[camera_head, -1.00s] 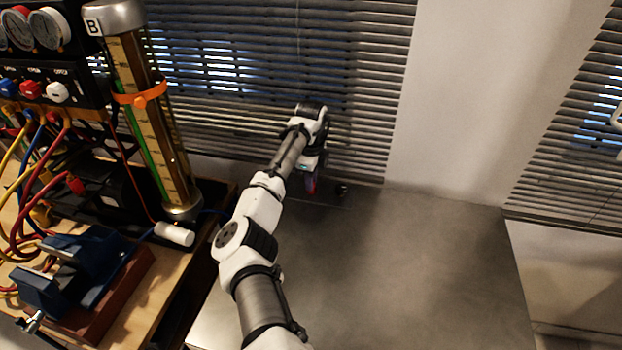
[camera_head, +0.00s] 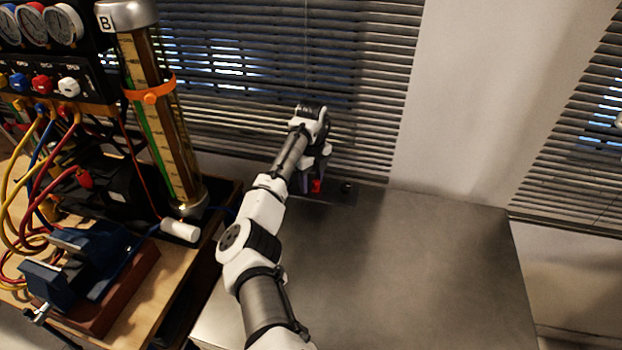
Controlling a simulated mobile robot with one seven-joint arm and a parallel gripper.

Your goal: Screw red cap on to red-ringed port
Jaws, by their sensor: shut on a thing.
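My gripper (camera_head: 313,178) is at the far edge of the grey metal table, pointing down beside the window blinds. It is shut on a small red thing (camera_head: 317,186), which looks like the red cap and shows just below the fingers. I cannot make out a red ring on any port. The gripper and arm hide part of the plate, and I cannot tell whether the cap touches a port.
The metal table (camera_head: 420,270) is bare to the right and front. On the left, a wooden bench holds a gauge panel with hoses, a tall glass cylinder (camera_head: 160,110) marked B, a blue vise (camera_head: 75,265) and a white cylinder (camera_head: 180,230). Blinds stand close behind the gripper.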

